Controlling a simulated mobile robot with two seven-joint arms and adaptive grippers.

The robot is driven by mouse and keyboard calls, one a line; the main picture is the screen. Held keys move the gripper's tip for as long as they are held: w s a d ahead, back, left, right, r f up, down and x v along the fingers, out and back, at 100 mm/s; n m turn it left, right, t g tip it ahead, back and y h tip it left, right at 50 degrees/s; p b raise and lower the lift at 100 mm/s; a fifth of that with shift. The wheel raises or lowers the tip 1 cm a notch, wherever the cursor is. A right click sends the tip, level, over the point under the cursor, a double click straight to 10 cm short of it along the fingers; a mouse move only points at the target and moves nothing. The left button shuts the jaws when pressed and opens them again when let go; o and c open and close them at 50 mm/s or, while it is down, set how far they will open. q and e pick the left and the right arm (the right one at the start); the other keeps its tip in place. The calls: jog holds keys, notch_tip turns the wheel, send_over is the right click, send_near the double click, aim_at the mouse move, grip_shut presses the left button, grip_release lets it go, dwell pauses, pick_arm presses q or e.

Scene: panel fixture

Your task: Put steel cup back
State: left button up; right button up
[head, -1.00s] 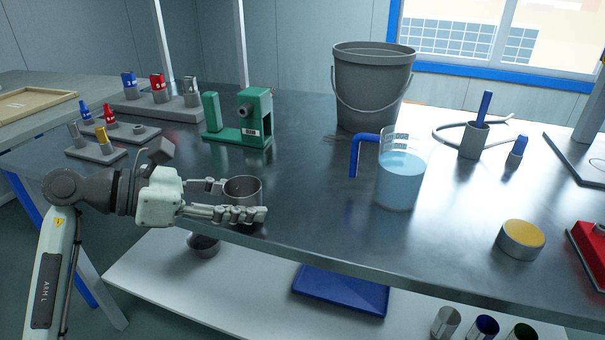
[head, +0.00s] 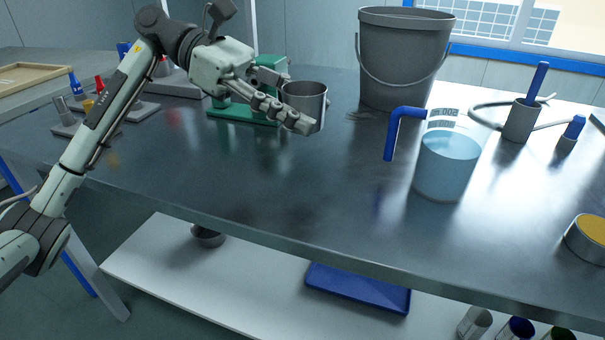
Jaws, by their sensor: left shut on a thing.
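The steel cup (head: 309,97) is a grey metal cup, held upright by my left gripper (head: 294,104). The gripper's fingers are closed around the cup's sides, with one finger across its front. The cup is in front of the green fixture's right side and left of the grey bucket; whether its base touches the bench cannot be told. My left arm reaches in from the left over the bench. My right gripper is not in view.
A green fixture (head: 243,112) stands partly hidden behind the gripper. A grey bucket (head: 400,60) is at the back, and a clear jug of bluish liquid (head: 447,165) is at right. The steel bench (head: 260,195) is clear in front. A lower shelf holds a blue tray (head: 358,288).

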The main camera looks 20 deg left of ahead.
pick_arm(q)
send_over(302, 176)
notch_tip(302, 176, down, 4)
jog(key=shift+f, duration=0.25)
notch_tip(302, 176, down, 4)
jog(key=shift+f, duration=0.1)
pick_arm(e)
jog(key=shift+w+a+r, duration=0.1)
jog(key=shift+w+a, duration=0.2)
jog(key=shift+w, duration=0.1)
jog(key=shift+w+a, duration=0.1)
pick_arm(q)
jog(key=o, duration=1.2)
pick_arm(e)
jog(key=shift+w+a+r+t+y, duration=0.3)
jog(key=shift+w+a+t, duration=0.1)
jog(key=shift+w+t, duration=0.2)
